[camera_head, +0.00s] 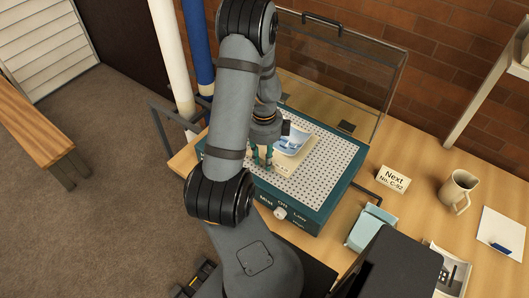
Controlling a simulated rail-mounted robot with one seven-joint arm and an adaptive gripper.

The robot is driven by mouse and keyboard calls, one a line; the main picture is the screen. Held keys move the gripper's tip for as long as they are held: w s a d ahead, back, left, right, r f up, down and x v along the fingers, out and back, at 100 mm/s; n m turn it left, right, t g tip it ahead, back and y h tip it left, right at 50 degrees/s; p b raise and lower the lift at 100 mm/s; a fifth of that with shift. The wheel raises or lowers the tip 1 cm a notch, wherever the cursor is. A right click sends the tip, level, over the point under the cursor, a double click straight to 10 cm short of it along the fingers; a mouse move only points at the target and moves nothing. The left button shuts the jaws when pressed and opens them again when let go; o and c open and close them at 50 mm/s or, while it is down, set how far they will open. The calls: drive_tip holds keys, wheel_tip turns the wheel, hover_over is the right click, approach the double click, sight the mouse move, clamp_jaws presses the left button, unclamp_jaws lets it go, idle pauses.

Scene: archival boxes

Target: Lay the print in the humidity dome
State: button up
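The humidity dome is a teal box (322,206) with a white perforated top, and its clear lid (345,78) stands open at the back. The print (296,162), a cream sheet with a blue and white picture, lies over the perforated top. Whether it rests fully flat cannot be told. My gripper (262,160) points down at the print's left edge, with a gap between its two teal fingertips. It looks open. My arm hides part of the dome's left side and the print's far left part.
A "Next No. C-32" card (393,179), a mug (459,190), a light blue object (371,228) and a white sheet (502,232) stand or lie on the wooden table right of the dome. White and blue upright rolls (196,40) stand behind my arm. A bench (30,125) is at left.

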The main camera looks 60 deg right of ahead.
wheel_tip(320, 180, up, 12)
drive_tip(key=b, duration=0.1)
drive_tip(key=shift+r, duration=0.15)
idle(0.4)
